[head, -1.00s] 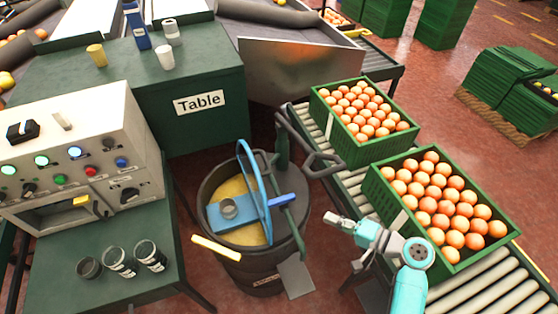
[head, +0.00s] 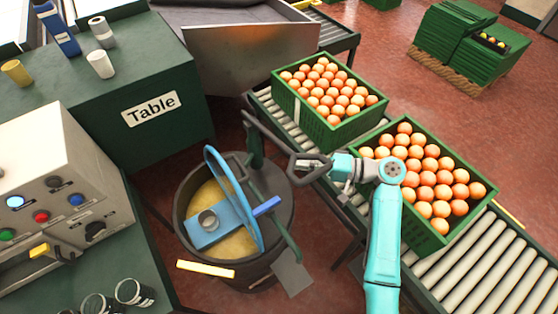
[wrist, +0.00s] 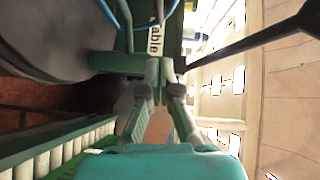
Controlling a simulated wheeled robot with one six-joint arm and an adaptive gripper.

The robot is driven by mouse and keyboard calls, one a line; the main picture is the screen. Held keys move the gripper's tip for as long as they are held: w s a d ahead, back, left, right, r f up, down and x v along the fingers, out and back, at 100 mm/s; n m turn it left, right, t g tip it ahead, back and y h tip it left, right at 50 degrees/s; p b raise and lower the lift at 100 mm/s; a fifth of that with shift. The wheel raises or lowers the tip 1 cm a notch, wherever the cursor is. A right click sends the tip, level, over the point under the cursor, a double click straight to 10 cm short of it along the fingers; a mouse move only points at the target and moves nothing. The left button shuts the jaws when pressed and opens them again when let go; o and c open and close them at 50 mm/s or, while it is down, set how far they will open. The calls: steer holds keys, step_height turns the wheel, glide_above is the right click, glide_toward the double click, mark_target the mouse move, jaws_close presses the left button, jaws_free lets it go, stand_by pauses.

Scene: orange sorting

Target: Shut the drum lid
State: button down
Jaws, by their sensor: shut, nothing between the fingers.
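The dark drum (head: 272,262) stands open on the floor, with yellowish contents (head: 238,243) showing inside.
Two green crates of oranges (head: 327,128) stand on the roller conveyor (head: 490,262) right of the drum, close to my arm. The green table (head: 160,150) stands behind left, and a control box (head: 40,165) at left. Red floor shows between drum and conveyor.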

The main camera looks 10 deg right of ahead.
mark_target(236, 182)
steer(key=s+a+x, duration=0.1)
steer(key=s+x, duration=0.1)
steer(key=x, duration=1)
steer(key=shift+s, duration=0.4)
steer(key=shift+a, duration=0.1)
